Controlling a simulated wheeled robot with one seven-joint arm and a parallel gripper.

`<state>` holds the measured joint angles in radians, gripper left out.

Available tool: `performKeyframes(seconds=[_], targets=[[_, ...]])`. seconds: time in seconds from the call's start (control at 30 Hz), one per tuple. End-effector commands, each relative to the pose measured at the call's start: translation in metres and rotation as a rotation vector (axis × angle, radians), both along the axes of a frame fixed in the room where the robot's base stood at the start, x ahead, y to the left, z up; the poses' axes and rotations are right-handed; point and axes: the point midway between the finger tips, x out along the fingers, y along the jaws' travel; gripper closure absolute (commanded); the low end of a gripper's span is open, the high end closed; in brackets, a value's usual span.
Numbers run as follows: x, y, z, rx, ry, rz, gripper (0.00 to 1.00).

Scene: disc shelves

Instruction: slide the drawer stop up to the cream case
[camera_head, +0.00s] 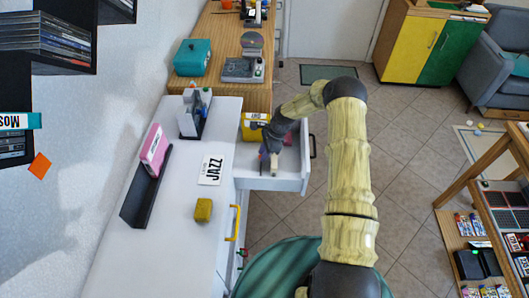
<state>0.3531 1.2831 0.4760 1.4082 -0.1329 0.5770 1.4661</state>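An open white drawer (291,181) juts out to the right from the white cabinet. My gripper (268,160) reaches down into it, dark and pointing toward the drawer floor. A small cream piece (274,165) shows at the fingertips; I cannot tell whether it is the cream case or whether I hold it. A yellow case (254,121) stands at the drawer's far end, beyond my gripper. A reddish item shows partly behind my wrist. I cannot pick out the drawer stop; my gripper and arm hide part of the drawer. The finger opening is too small to judge.
On the cabinet top are a black rack (146,190) with a pink case (154,147), a JAZZ card (212,169), a yellow block (203,210) and a grey holder (195,117). A yellow handle (234,223) sticks out nearer. The near drawer floor looks clear.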

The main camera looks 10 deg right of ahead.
Motion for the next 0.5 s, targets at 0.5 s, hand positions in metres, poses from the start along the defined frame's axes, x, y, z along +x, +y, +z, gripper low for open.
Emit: performKeyframes(seconds=[0.5], targets=[[0.0008,-0.0039,0.0066,-0.001,-0.001,-0.003,0.57]])
